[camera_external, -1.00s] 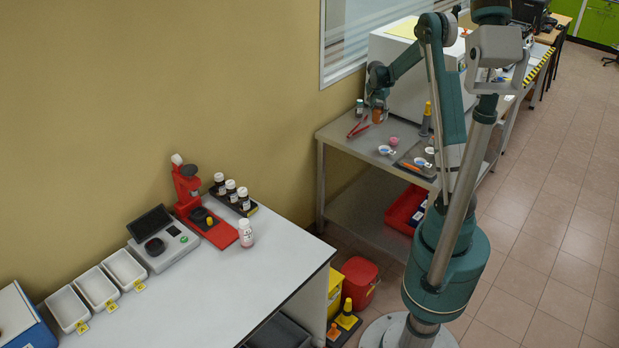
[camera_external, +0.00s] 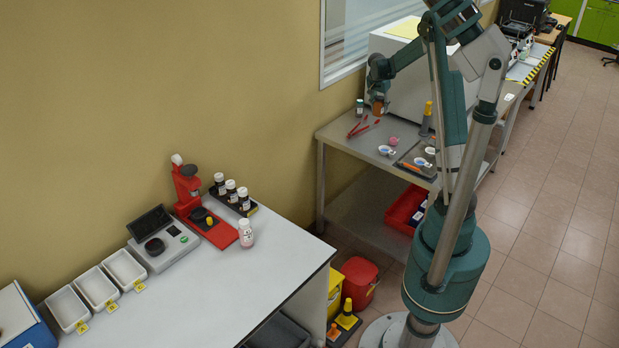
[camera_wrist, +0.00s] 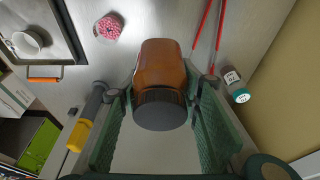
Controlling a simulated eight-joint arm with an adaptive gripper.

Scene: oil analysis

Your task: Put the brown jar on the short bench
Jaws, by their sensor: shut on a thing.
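The brown jar (camera_wrist: 162,65) has a dark ribbed cap and sits between the two green fingers of my gripper (camera_wrist: 160,115) in the wrist view. The gripper is shut on it around the cap end. In the external view the brown jar (camera_external: 378,107) hangs below my gripper (camera_external: 379,95), over the steel bench (camera_external: 340,128) by the wall. The jar looks a little above the steel top, though the exact gap is hard to tell. The long white-topped bench (camera_external: 270,270) stands in the left foreground. Which of them is the short bench is not marked.
On the steel bench are red tongs (camera_external: 358,129), a teal-capped bottle (camera_external: 359,107), a pink-filled cup (camera_external: 394,141), small white dishes (camera_external: 387,151) and a yellow-handled tool (camera_external: 426,118). The white bench's front right area is clear. Red and yellow bins (camera_external: 359,282) stand between the benches.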

